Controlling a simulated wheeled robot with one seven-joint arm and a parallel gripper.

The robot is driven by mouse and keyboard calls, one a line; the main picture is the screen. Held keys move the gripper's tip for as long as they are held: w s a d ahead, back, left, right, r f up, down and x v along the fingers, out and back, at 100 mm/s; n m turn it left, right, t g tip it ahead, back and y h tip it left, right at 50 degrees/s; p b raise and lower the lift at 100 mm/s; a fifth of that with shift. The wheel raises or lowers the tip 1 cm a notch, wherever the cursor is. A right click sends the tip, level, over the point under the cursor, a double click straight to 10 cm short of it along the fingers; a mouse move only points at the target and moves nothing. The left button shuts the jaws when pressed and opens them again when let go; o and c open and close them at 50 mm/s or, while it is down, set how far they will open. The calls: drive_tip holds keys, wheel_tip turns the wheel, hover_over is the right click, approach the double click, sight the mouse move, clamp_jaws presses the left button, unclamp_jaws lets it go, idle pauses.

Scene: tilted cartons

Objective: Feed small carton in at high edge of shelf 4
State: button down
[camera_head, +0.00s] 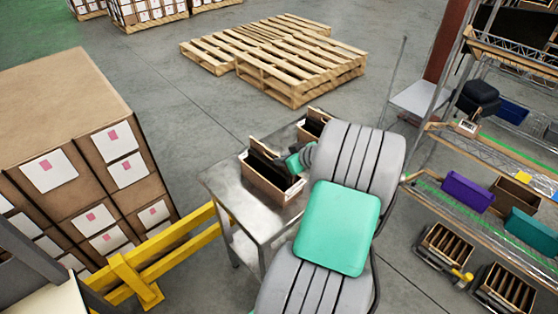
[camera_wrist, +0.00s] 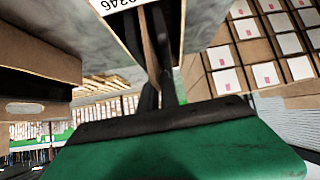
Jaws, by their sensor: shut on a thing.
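A small open brown carton (camera_head: 266,187) is at the near end of the steel table in the head view. My gripper (camera_head: 275,163), with a green body behind dark fingers, reaches it from the right and is shut on it. In the wrist view the dark fingers (camera_wrist: 158,45) are close together at a brown carton wall with a white label (camera_wrist: 115,3). The exact contact is partly hidden, and I cannot tell whether the carton touches the tabletop. The tilted rack shelf (camera_head: 490,150) is at the right; no shelf number is readable.
A second carton (camera_head: 312,124) stands behind on the steel table (camera_head: 222,180). My arm covers the table's right side. A yellow barrier (camera_head: 165,245) and stacked boxes (camera_head: 70,120) stand left. Pallets (camera_head: 300,75) lie behind. Purple (camera_head: 467,191) and teal (camera_head: 532,234) bins sit on the rack.

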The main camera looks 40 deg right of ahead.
drive_tip(key=shift+r, duration=0.1)
wheel_tip(320, 180, up, 8)
drive_tip(key=p, duration=0.4)
drive_tip(key=shift+w, duration=0.1)
